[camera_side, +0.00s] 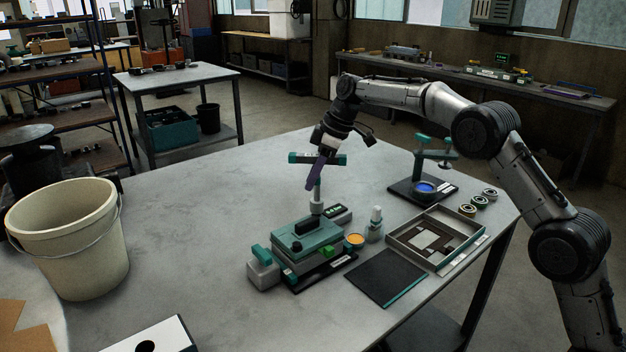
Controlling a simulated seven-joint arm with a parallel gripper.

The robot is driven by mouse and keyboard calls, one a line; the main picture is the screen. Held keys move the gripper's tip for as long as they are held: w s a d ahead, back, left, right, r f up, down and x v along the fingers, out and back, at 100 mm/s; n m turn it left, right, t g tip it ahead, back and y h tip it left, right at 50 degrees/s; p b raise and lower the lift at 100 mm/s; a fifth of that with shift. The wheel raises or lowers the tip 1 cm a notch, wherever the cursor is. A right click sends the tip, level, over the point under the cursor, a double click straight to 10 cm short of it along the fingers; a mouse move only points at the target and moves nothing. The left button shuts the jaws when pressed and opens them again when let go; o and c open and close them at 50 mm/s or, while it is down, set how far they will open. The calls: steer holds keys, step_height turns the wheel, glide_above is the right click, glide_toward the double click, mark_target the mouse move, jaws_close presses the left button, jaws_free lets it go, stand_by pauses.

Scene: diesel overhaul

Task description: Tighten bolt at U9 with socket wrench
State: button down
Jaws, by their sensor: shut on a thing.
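My gripper (324,158) is above the middle of the table, pointing down. It is shut on the socket wrench (315,176), which shows a purple handle. A teal crossbar shows at the jaws, and I cannot tell whether it belongs to the gripper or the tool. A thin shaft with a pale socket-like end (316,207) hangs below, just above or touching the teal-topped fixture (306,240). The contact is too small to tell. The bolt and any U9 label cannot be made out.
An orange-filled dish (355,240), small bottle (375,224), dark mat (385,277) and compartment tray (402,231) stand right of the fixture. A teal stand (421,188) with a blue dish is behind. A bucket (68,238) stands left. The table's back left is clear.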

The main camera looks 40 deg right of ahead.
mark_target(307, 155)
steer(key=shift+r, duration=1.4)
steer(key=shift+r, duration=3)
steer(key=s, duration=0.7)
steer(key=shift+d, duration=0.1)
